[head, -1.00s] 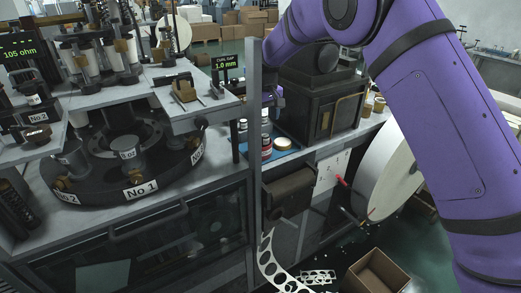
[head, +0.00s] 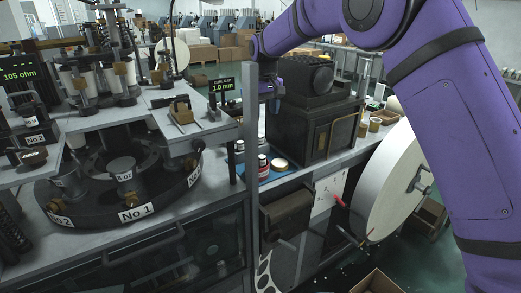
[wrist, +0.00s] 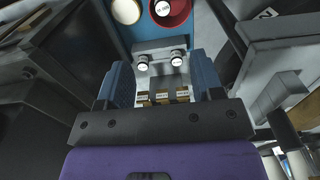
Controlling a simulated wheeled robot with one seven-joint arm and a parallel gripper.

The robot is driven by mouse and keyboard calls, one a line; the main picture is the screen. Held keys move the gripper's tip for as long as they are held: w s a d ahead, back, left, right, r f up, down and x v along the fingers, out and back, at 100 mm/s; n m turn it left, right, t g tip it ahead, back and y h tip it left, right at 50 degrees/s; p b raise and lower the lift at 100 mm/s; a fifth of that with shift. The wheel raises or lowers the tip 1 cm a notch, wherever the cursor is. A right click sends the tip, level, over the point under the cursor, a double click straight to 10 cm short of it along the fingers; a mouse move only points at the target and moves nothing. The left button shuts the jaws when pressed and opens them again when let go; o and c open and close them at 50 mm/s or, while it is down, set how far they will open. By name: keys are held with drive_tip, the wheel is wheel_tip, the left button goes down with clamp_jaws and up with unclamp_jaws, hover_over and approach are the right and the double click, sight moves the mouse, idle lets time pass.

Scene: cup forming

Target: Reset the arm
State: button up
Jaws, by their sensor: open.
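My purple arm comes in from the upper right of the head view and bends down behind the grey post. My gripper (head: 270,106) hangs just right of that post, above a blue tray (head: 290,172) with small jars. In the wrist view my gripper (wrist: 162,68) shows its two blue-grey fingers spread apart, with nothing held between them. Beyond the fingers are a red-rimmed jar (wrist: 172,22), a pale lid (wrist: 126,11) and two small white-topped bottles. A row of small labelled pieces (wrist: 162,97) also shows between the fingers, lower in the picture.
The grey post (head: 250,150) stands close left of my gripper. A dark boxy machine (head: 315,115) stands close right. The cup machine with its No 1 turret (head: 110,195) is at left. A large white reel (head: 395,185) and an open carton (head: 376,283) are at right.

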drive_tip(key=s+d+r+m+t+y, duration=0.1)
drive_tip(key=s+d+r+m, duration=0.1)
drive_tip(key=s+d+r, duration=0.8)
drive_tip(key=s+d+r+m+t, duration=0.1)
drive_tip(key=s+d+r+m, duration=0.1)
drive_tip(key=s+d+r, duration=0.65)
drive_tip(key=s+d+f+m+t, duration=0.1)
drive_tip(key=s+d, duration=0.3)
drive_tip(key=s, duration=0.4)
drive_tip(key=s+d+f+m+t, duration=0.1)
drive_tip(key=s+d+f, duration=0.3)
drive_tip(key=s, duration=0.5)
drive_tip(key=s+d+f+t+h, duration=0.1)
drive_tip(key=s+d+f, duration=0.2)
drive_tip(key=s, duration=0.6)
drive_tip(key=shift+d+m, duration=0.4)
drive_tip(key=shift+d, duration=0.6)
